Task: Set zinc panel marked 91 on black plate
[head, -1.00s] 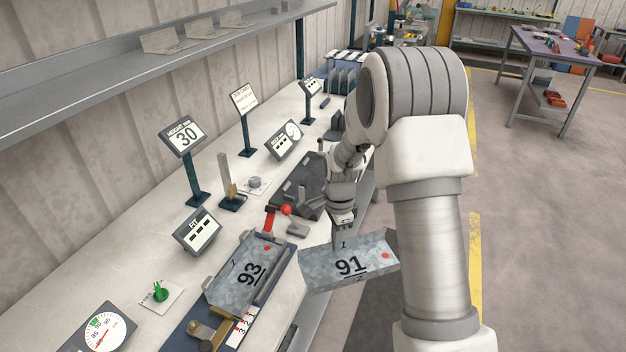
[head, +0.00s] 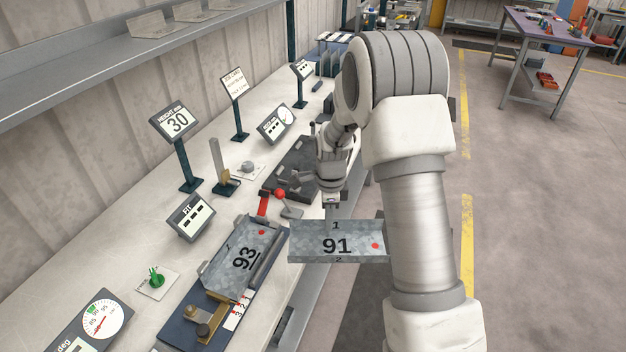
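The zinc panel marked 91 (head: 310,252) is a shallow tray with a red dot and small marks 1 and 2 on its edges. My gripper (head: 332,207) is at its far edge, by the mark 1, and appears shut on it. The fingertips are small and partly hidden. The panel hangs past the bench's front edge, in the air, roughly level. A black plate (head: 283,176) lies on the bench, beyond the panel and to its left, with grey parts on it. My gripper and wrist hide its right side.
A second zinc panel marked 93 (head: 260,243) sits in a blue fixture (head: 183,330) just left of panel 91. A red-knobbed lever (head: 280,194) stands between that fixture and the black plate. Posts and displays, including the height sign (head: 175,121), line the bench behind.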

